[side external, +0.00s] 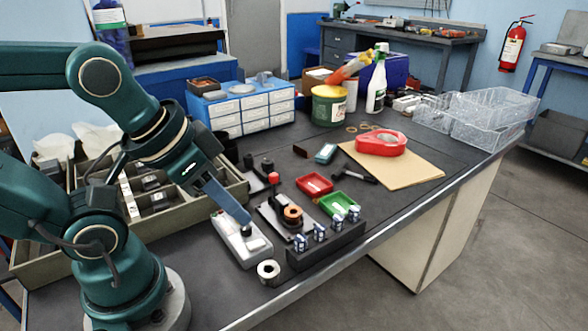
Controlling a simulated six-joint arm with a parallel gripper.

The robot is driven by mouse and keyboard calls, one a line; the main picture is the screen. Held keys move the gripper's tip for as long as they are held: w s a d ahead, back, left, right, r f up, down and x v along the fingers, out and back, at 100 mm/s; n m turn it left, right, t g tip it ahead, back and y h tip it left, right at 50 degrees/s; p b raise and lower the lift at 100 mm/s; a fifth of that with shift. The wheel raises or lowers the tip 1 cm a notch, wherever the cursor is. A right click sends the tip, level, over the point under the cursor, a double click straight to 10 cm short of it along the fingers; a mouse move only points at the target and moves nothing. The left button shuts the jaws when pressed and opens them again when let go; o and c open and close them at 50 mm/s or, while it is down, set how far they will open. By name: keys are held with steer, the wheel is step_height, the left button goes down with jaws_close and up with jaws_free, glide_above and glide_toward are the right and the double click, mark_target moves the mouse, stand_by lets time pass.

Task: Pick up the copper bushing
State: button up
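A copper-coloured ring (292,213), which looks like the copper bushing, sits on a dark fixture plate (270,216) right of my gripper, among dark parts. My gripper (247,224) points down and to the right, over a pale grey tray (255,250). A small dark round part (246,231) shows right at the fingertips. I cannot tell whether the fingers touch or hold it. The fingers appear edge-on as one grey-blue bar, so their opening is hidden. My gripper is to the left of the copper ring and apart from it.
A dark block with several small clear vials (320,233) stands in front of the fixture. A white roll (268,270) lies near the front edge. A red bin (314,184) and a green bin (338,203) stand behind. A large compartment tray (230,190) lies left.

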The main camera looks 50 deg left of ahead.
steer(key=o, duration=0.8)
steer(key=n+g+y, duration=0.2)
steer(key=n+g, duration=0.3)
steer(key=n, duration=0.7)
glide_above(293, 214)
steer(key=d, duration=0.1)
steer(key=f, duration=0.8)
steer(key=shift+s, duration=0.25)
steer(key=shift+w+a+f, duration=0.1)
steer(key=shift+a+f, duration=0.1)
steer(key=shift+f, duration=1.1)
steer(key=shift+w+a+f, duration=0.1)
steer(key=shift+a+f, duration=0.05)
steer(key=shift+f, duration=1.1)
